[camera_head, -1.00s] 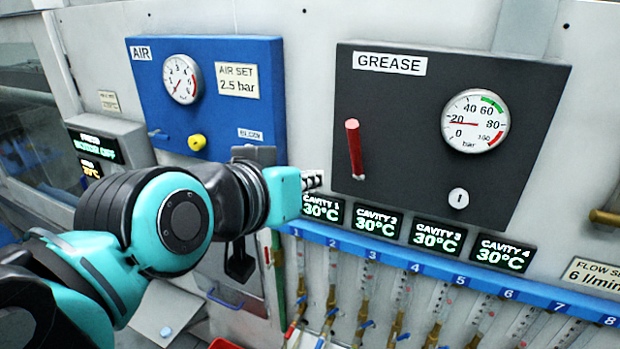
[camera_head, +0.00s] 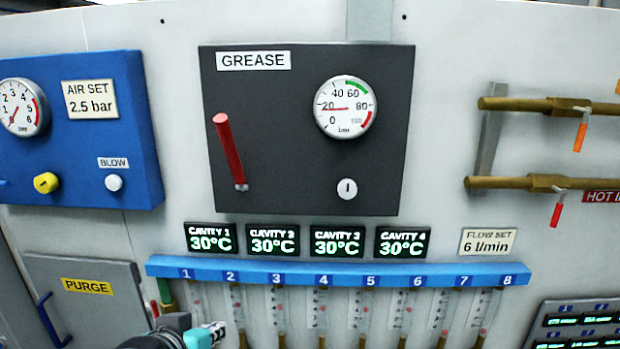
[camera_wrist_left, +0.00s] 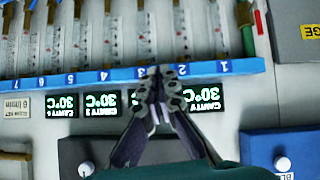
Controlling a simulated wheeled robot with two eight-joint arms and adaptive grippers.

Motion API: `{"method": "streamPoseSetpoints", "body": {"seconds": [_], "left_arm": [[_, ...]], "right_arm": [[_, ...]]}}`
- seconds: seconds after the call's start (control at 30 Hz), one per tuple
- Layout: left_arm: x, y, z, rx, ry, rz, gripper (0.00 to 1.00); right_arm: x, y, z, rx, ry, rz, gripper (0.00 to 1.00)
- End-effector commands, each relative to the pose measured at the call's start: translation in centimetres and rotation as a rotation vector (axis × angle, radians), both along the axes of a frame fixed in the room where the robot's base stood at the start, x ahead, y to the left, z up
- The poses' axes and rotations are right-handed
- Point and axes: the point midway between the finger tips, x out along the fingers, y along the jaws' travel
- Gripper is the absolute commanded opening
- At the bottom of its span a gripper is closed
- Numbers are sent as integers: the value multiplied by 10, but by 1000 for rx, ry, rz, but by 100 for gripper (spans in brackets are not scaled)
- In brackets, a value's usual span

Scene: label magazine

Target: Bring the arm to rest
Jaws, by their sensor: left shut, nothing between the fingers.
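My left gripper (camera_head: 216,329) shows only in part at the bottom edge of the head view, below the blue numbered rail (camera_head: 340,272). The rest of the arm is below the picture. In the left wrist view the two dark fingers of the left gripper (camera_wrist_left: 154,76) are together at their tips with nothing between them. That view is upside down, and the fingertips appear over the blue rail (camera_wrist_left: 110,77) near numbers 2 and 3; whether they touch it I cannot tell. My right gripper is in neither view.
The black grease panel (camera_head: 300,190) has a red lever (camera_head: 228,150) and a gauge. The blue air panel (camera_head: 130,150) is at left, above the purge door (camera_head: 90,310). Brass pipes (camera_head: 530,104) stick out at right. Several flow tubes hang below the rail.

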Motion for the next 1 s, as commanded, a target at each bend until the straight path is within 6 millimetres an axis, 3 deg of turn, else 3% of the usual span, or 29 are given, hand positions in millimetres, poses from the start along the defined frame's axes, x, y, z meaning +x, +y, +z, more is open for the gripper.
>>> {"method": "streamPoseSetpoints", "body": {"seconds": [0.03, 0.2, 0.3, 0.43, 0.5, 0.6, 1.0], "left_arm": [[0, 0, -56, 10, 30, -4, 0], [-11, 5, -192, 53, 140, -10, 0], [-22, 8, -264, 76, 200, -10, 0], [-38, 12, -332, 100, 261, -8, 0], [-45, 14, -355, 109, 283, -7, 0], [-51, 15, -372, 116, 300, -4, 0], [-53, 16, -374, 118, 306, -4, 0]], "right_arm": [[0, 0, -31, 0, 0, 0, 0], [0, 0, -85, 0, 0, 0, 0], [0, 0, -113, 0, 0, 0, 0], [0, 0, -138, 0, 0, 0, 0], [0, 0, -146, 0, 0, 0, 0], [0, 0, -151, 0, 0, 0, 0], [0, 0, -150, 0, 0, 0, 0]]}}
